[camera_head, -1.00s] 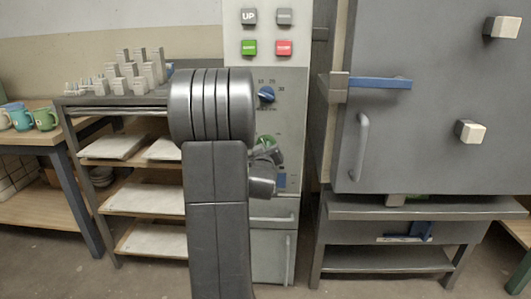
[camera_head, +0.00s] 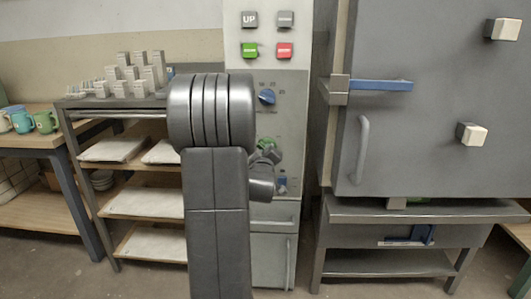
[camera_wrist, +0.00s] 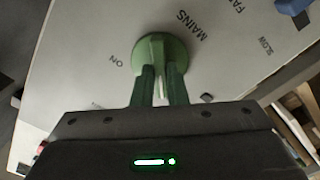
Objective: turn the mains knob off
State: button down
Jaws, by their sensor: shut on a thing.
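The mains knob is a round green knob on the pale control panel. In the wrist view, the mains knob (camera_wrist: 162,46) shows its disc and raised grip, with a white pointer line between my fingers. The word ON is printed to its left and MAINS to its upper right. My gripper (camera_wrist: 161,88) is shut on the knob's grip, one dark green finger on each side. In the head view, my gripper (camera_head: 267,155) is at the panel behind my arm, and only part of the green knob (camera_head: 268,142) shows.
Above the knob are a blue dial (camera_head: 267,97), a green button (camera_head: 249,50) and a red button (camera_head: 285,50). A blue switch (camera_head: 282,182) sits below. The large grey door (camera_head: 425,120) stands right. A shelf rack (camera_head: 120,190) stands left.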

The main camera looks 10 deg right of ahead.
jog(key=c, duration=1.4)
grip_release()
jog(key=shift+c, duration=0.2)
jog(key=p+v, duration=0.2)
jog(key=v, duration=1.1)
jog(key=shift+s, duration=0.4)
jog(key=shift+a, duration=0.1)
jog(key=b+x, duration=0.2)
jog(key=x, duration=1.2)
